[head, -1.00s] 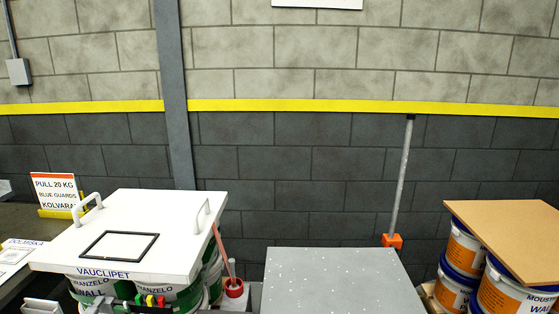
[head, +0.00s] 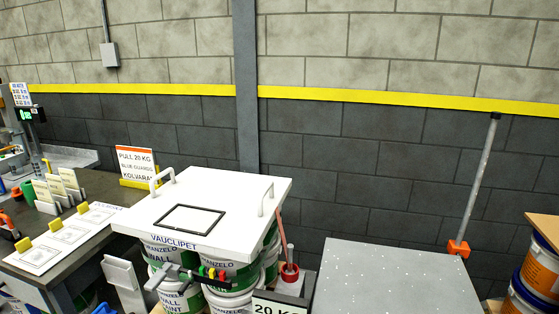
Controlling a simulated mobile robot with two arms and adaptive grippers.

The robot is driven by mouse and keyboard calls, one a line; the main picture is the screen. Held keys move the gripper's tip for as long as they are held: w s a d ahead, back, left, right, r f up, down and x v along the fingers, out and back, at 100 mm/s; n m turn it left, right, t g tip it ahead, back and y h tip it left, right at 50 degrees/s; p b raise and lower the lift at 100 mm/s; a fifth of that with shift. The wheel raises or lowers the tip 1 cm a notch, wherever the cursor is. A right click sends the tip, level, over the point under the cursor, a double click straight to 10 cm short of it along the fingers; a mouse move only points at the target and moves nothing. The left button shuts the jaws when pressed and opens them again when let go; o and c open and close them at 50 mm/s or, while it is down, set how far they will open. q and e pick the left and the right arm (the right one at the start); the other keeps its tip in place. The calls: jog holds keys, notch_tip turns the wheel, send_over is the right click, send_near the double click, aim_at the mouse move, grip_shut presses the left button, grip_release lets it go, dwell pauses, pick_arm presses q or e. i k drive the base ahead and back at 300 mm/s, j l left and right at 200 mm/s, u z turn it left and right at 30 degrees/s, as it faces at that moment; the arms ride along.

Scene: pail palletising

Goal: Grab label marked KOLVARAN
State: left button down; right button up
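A white sign (head: 135,167) with an orange top strip stands in a yellow holder at the back of the left bench and reads "PULL 20 KG, BLUE GUARDS, KOLVARAN". White printed sheets lie on the bench front, the near one (head: 36,257), the middle one (head: 70,234) and the far one (head: 98,215), with yellow clips or blocks at their left edges. Their print is too small to read, so I cannot tell which is marked KOLVARAN. Neither of my grippers is in view.
A white lid (head: 245,190) with two handles, marked VAUCLIPET, covers stacked pails (head: 233,270). Several cream cards (head: 62,190) stand upright on the dark bench (head: 120,195). A grey speckled top (head: 395,285) is bare. Orange-labelled pails (head: 540,275) stand at far right.

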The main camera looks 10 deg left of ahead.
aim_at(94, 215)
jog(key=i+j+u, duration=0.15)
jog(key=j+u, duration=0.2)
jog(key=i+j+u, duration=0.15)
jog(key=j+u, duration=0.2)
jog(key=i+j+u, duration=0.55)
jog(key=j+u, duration=0.15)
jog(key=j, duration=0.05)
